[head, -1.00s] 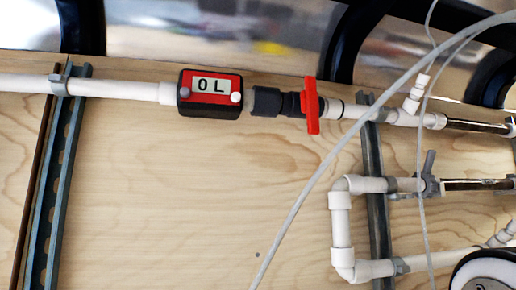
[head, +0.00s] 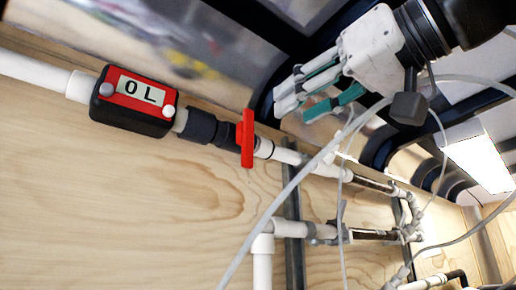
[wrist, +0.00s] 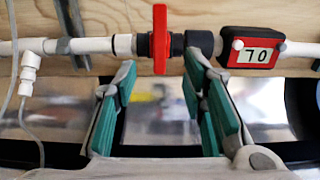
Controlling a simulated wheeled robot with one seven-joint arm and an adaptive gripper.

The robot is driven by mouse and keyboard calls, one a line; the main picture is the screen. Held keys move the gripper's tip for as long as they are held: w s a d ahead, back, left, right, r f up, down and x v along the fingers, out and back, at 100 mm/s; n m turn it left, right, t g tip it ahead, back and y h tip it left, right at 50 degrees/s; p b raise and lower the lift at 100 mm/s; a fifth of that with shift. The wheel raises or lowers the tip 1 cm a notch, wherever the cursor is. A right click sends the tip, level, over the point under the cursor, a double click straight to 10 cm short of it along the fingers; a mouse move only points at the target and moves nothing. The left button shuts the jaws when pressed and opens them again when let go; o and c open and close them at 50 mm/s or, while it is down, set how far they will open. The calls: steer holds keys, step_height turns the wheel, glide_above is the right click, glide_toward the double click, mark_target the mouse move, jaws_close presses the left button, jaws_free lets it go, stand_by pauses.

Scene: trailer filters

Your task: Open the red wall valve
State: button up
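The red valve handle (head: 246,138) sits on the white pipe along the plywood wall, turned crosswise to the pipe. It also shows in the wrist view (wrist: 160,39), top centre, still crosswise. My gripper (head: 292,103) is in the head view at upper right, to the right of the handle and apart from it. In the wrist view my gripper (wrist: 162,100) has its two green-padded fingers spread wide with nothing between them. The handle lies beyond the fingertips, roughly centred on the gap.
Thin grey tubing (head: 290,190) hangs in front of the wall. Lower pipes (head: 310,230) run below. A dark-framed shiny panel (head: 170,40) lies above the wood.

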mark_target(250, 139)
steer(key=p+x, duration=0.2)
steer(key=x, duration=1.1)
steer(key=shift+w+a+f, duration=0.1)
steer(key=shift+w+a, duration=0.05)
steer(key=shift+w, duration=0.05)
jaws_close()
